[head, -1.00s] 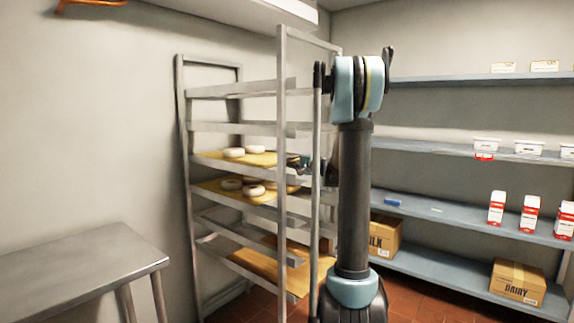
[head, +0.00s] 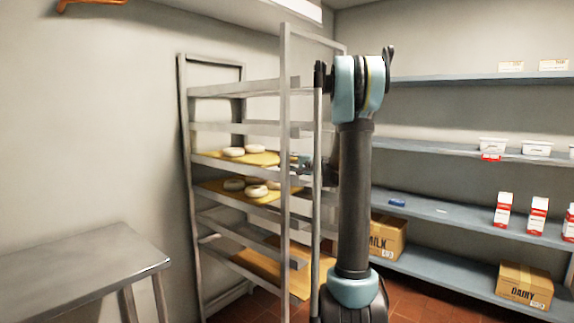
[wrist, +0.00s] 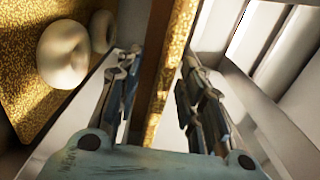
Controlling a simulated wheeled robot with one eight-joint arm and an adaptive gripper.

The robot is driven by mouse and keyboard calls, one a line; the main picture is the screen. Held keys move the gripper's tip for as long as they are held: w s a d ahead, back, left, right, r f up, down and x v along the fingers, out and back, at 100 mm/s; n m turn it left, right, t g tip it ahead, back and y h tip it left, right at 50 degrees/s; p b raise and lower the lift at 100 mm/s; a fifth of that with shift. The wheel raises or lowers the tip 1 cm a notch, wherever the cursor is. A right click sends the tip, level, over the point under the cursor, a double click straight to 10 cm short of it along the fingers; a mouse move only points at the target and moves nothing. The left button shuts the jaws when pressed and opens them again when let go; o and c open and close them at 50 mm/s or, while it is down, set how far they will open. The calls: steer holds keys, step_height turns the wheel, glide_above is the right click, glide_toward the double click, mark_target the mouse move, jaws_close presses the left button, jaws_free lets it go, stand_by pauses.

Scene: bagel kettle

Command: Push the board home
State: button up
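The wire-free metal rack (head: 285,220) holds cornmeal-coloured boards on its runners. An upper board (head: 263,158) carries two pale bagels (head: 233,152). The board below (head: 215,187) carries several bagels (head: 256,191). A lower board (head: 255,265) looks bare and sticks out toward the right. My gripper (head: 303,160) is beside the rack's front post, at the upper board's right end, partly hidden by post and arm. In the wrist view my gripper (wrist: 160,57) has its fingers apart, with a narrow speckled board strip (wrist: 168,65) between them. I cannot tell whether they touch it.
A steel table (head: 85,265) stands at the left. Blue-grey shelves (head: 450,150) on the right hold cartons (head: 537,215), tubs (head: 537,148) and boxes (head: 525,285). In the wrist view, bagels (wrist: 62,55) lie on a board left of the fingers, and metal rails run at right.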

steer(key=v, duration=0.7)
stand_by(0.8)
steer(key=shift+r, duration=0.1)
